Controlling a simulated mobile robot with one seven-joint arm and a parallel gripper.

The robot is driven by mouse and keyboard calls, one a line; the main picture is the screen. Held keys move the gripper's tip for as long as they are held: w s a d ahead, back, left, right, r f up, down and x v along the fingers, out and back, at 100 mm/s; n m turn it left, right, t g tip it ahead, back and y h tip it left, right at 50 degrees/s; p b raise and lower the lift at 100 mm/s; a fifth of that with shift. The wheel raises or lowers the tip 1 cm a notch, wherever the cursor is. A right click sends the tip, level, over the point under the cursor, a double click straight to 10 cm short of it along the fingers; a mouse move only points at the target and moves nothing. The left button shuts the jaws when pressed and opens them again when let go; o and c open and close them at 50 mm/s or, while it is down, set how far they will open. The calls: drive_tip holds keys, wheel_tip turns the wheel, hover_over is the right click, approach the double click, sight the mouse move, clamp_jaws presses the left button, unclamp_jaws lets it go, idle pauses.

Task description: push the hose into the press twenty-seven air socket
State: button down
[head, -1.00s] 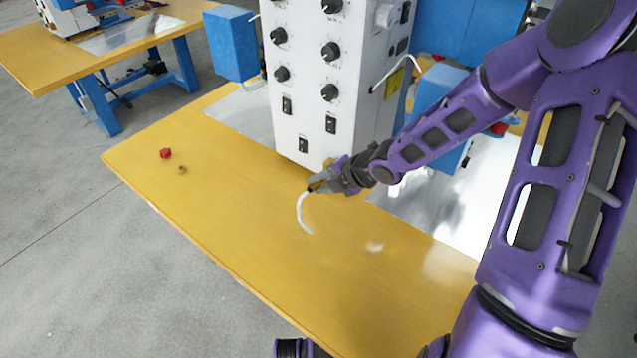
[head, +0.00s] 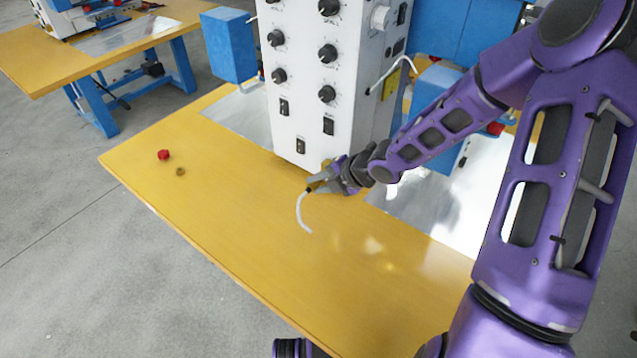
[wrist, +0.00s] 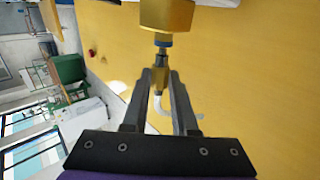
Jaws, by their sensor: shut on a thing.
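The white hose (head: 302,212) hangs in a curve from my gripper (head: 318,186), its lower end over the yellow bench top. My gripper is low in front of the white press cabinet (head: 318,85). In the wrist view, my gripper (wrist: 160,85) is shut on the hose near its end, and the pale hose (wrist: 158,122) bends away between the fingers. A brass fitting with a blue collar (wrist: 163,42), seemingly the air socket, lies straight ahead of the fingertips. A narrow stem spans the gap to the collar; I cannot tell how deep it sits. The head view hides this meeting point.
A red cap (head: 163,154) and a small brass-coloured ring (head: 180,171) lie on the bench (head: 235,225) at the left. The bench's front and left are mostly clear. Another white hose (head: 388,75) is on the cabinet's side. A blue box (head: 229,45) hangs left of the cabinet.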

drive_tip(key=shift+w+d+p, duration=0.25)
drive_tip(key=shift+w+p, duration=0.1)
drive_tip(key=shift+p, duration=0.05)
drive_tip(key=c, duration=0.6)
unclamp_jaws()
drive_tip(key=shift+r+p, duration=1.55)
drive_tip(key=shift+r, duration=3.45)
